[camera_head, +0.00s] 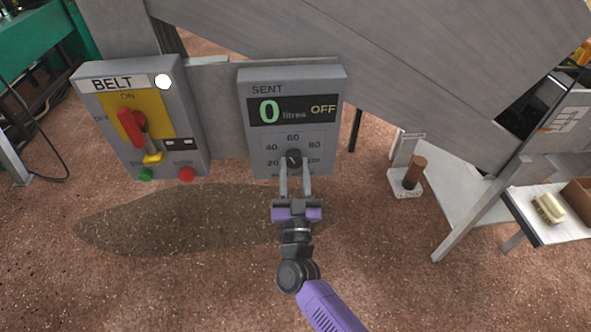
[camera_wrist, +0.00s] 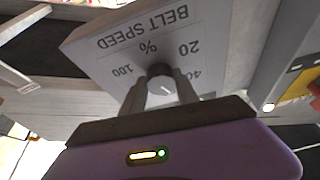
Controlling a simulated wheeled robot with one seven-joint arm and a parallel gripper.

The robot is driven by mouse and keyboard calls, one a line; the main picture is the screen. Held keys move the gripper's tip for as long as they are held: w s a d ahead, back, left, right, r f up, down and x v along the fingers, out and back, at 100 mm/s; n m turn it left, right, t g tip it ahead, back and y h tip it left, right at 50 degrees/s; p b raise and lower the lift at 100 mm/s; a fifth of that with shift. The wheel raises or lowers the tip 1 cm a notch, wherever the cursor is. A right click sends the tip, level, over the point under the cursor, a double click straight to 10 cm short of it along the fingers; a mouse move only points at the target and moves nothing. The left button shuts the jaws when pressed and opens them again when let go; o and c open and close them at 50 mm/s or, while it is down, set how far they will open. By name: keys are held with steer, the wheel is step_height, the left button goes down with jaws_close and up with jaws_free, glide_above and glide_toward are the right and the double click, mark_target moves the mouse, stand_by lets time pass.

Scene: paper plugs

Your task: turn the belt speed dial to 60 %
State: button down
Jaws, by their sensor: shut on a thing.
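The belt speed dial (camera_head: 293,157) is a small dark round knob low on the grey panel (camera_head: 257,140) with the SENT display. Figures 20, 40, 60 and 80 show around it, with 60 at the top. In the wrist view the scale is upside down, and the knob (camera_wrist: 160,80) sits between the fingertips. Its white mark points down and right there, seemingly between 40 and 60; the exact reading is unclear. My gripper (camera_head: 294,166) comes from below, its two fingers shut on the knob's sides.
The display (camera_head: 292,109) reads 0 litres and OFF. To the left stands the BELT box (camera_head: 88,101) with a red lever (camera_head: 131,128), green and red buttons and a lit white lamp. At right are a brown-handled stand (camera_head: 411,178) and a table (camera_head: 548,232) with a brush.

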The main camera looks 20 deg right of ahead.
steer(key=shift+w+a+r+m+g+h, duration=0.1)
steer(key=shift+m+g+h, duration=0.45)
steer(key=shift+m, duration=1.1)
steer(key=shift+a+m+g+h, duration=0.1)
steer(key=shift+m+g+h, duration=0.45)
steer(key=shift+m, duration=1.1)
steer(key=shift+h, duration=0.3)
steer(key=c, duration=0.9)
jaws_free()
steer(key=b+v, duration=0.1)
steer(key=v, duration=0.7)
steer(key=shift+d, duration=0.1)
steer(key=shift+w, duration=0.15)
